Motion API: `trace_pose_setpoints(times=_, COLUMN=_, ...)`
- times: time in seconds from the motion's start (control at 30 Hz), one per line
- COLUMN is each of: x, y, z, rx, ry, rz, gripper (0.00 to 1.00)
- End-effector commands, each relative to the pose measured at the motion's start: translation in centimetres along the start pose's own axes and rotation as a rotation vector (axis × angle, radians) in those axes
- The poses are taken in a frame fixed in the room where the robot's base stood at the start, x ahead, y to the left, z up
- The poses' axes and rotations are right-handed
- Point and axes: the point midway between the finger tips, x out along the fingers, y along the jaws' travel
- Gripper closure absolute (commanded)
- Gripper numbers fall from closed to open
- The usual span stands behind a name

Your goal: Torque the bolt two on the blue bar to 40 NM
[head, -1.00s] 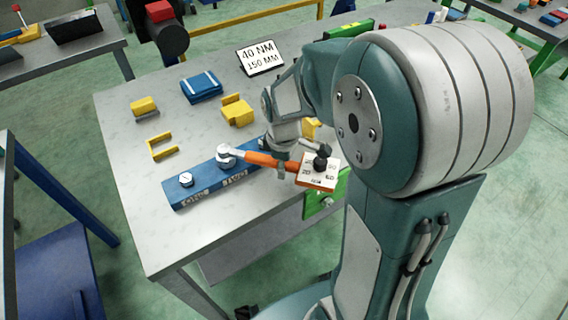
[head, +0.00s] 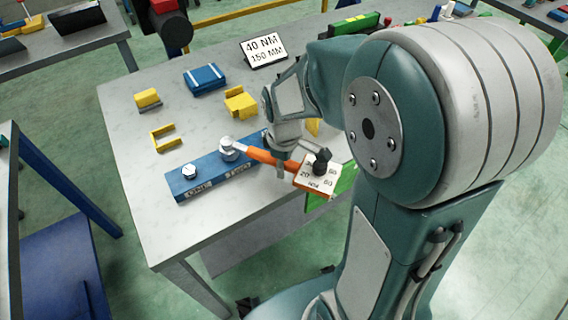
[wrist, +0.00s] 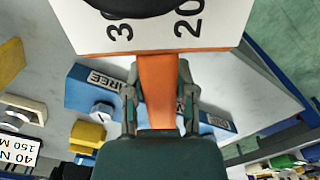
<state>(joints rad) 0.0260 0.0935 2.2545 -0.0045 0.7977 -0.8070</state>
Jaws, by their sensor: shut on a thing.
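The blue bar (head: 210,180) lies near the table's front edge, with labels ONE and TWO readable on its side. Bolt one (head: 189,172) stands uncovered at its left end. The torque wrench (head: 255,155) has an orange handle, a silver head over bolt two (head: 228,148) and a white dial block with a black knob at the other end. My gripper (head: 284,148) is shut around the orange handle, which the wrist view shows between both fingers (wrist: 159,105). The bar's THREE end and a bolt also show in the wrist view (wrist: 100,88). The wrench head is hidden there.
A sign (head: 263,50) reads 40 NM, 150 MM. Yellow brackets (head: 163,138), a yellow block (head: 240,102) and a blue block (head: 204,79) stand behind the bar. A green part (head: 344,187) is at the table's front right.

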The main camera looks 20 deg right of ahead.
Motion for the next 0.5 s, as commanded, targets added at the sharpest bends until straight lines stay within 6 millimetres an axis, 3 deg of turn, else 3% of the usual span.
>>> trace_pose_setpoints(times=0.5, x=-0.1, y=-1.7, z=-0.2, rx=0.108, ry=0.002, rz=0.001, gripper=1.00)
